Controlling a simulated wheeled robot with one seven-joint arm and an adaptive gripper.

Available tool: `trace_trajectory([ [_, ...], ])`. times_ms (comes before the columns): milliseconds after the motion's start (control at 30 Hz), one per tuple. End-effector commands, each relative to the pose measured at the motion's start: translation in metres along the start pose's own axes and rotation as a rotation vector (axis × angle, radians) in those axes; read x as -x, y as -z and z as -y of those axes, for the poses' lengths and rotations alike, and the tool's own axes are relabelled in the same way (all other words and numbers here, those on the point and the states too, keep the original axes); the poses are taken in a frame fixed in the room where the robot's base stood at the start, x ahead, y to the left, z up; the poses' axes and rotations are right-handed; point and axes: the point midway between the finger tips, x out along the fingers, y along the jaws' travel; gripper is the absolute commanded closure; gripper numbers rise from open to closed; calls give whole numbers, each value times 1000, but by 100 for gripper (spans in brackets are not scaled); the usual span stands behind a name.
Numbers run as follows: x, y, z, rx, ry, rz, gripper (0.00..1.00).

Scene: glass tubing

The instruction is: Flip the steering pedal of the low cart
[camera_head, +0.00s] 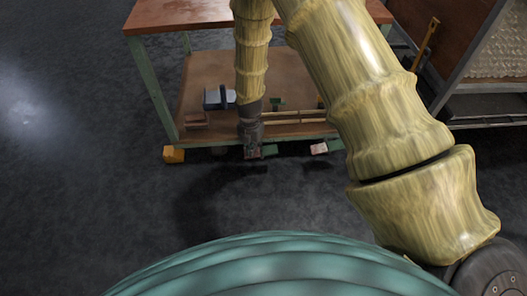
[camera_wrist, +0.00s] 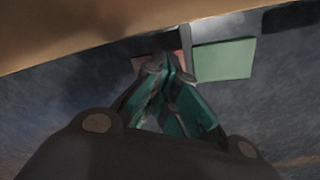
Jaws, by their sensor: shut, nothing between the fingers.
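The low cart has a wooden lower shelf (camera_head: 205,75) and green legs (camera_head: 152,82). Small coloured pieces that look like pedals show along its near bottom edge: an orange one (camera_head: 173,155) at left, a green one (camera_head: 270,150) near the middle and a pinkish one (camera_head: 319,149) at right. I cannot tell which is the steering pedal. My gripper (camera_head: 252,154) points down at the shelf's near edge, shut and empty. In the wrist view, its closed fingertips (camera_wrist: 158,66) overlap a reddish piece (camera_wrist: 139,62), with a green plate (camera_wrist: 224,59) to the right. Contact is unclear.
The cart's wooden top (camera_head: 190,14) overhangs the shelf. A blue-grey object (camera_head: 218,98) lies on the shelf left of my arm. Another rack (camera_head: 485,110) stands at right. The dark floor (camera_head: 90,190) at left is clear.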

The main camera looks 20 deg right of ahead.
Motion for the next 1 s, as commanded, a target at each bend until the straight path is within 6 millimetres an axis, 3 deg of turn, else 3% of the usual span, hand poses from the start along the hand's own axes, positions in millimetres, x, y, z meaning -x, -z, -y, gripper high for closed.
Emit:
trace_trajectory([
  [1000, 56, 0, 0, -1, 0, 0, 100],
])
